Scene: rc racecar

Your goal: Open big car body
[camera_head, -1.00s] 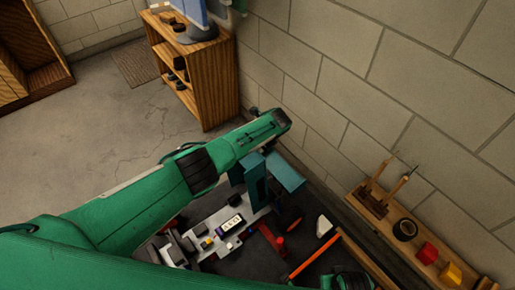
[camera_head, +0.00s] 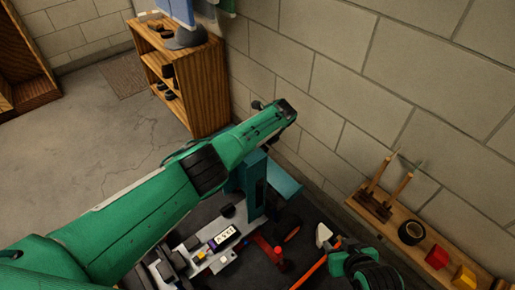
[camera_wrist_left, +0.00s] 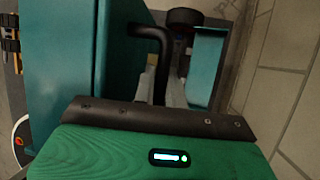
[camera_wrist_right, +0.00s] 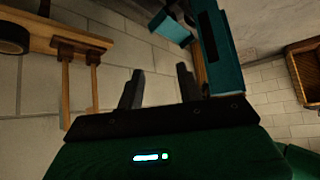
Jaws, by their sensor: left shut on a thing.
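The teal car body (camera_head: 252,180) stands raised over the dark car chassis, which carries a pale plate and a labelled box (camera_head: 224,236). My left arm crosses above it and hides the left gripper in the head view. In the left wrist view the left gripper (camera_wrist_left: 165,88) is shut at a bent black bar, with teal body panels on both sides; the exact contact is unclear. My right gripper (camera_head: 340,248) is at the lower right of the chassis. In the right wrist view its fingers (camera_wrist_right: 158,82) are apart and empty, with a teal panel (camera_wrist_right: 220,45) beyond at upper right.
A wooden shelf ledge (camera_head: 425,240) along the block wall holds pegs, a black tape roll (camera_head: 411,232), a red block (camera_head: 437,257) and a yellow block (camera_head: 464,278). An orange-red bar (camera_head: 309,271) lies near my right gripper. A wooden cabinet (camera_head: 205,90) stands behind.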

